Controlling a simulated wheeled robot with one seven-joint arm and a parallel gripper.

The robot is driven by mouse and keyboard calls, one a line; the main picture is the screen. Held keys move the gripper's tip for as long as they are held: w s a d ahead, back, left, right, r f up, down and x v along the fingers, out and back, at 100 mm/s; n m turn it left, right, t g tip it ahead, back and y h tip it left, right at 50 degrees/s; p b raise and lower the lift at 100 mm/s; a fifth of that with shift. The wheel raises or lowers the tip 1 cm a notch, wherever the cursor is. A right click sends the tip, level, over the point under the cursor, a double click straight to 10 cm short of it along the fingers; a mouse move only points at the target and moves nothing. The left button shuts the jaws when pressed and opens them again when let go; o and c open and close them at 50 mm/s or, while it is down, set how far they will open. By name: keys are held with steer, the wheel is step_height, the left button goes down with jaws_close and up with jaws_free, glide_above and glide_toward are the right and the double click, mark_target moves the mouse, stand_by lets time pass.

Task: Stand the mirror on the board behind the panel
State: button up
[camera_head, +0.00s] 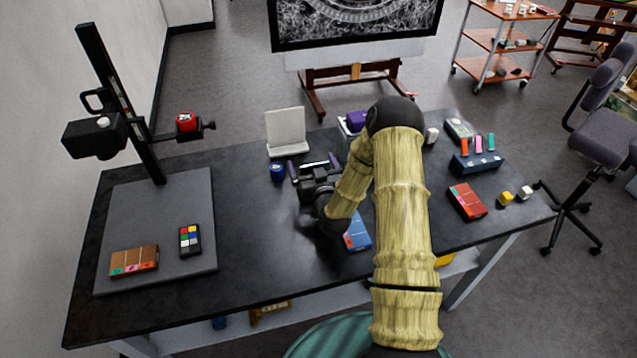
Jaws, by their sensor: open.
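A pale upright plate with a flat foot (286,128), which looks like the mirror, stands at the table's back edge, left of centre. The grey board (192,212) lies flat on the left of the table under a black column. A brown block with coloured patches (134,260), perhaps the panel, lies near the board's front left. A colour chart (190,240) lies right of it. My gripper (314,166) is open, just in front of and right of the pale plate's foot, apparently not touching it. My arm hides part of the table's middle.
A small blue jar (277,172) stands left of my gripper. The black column (122,105) carries a camera arm over the board's back. A blue box (357,232), red box (467,201) and blue holder (476,162) stand rightward. The table between board and gripper is clear.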

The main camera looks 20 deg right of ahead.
steer(key=s+b, duration=0.3)
steer(key=s, duration=0.8)
steer(key=shift+s+d, duration=0.15)
steer(key=shift+s, duration=0.1)
steer(key=shift+w, duration=0.15)
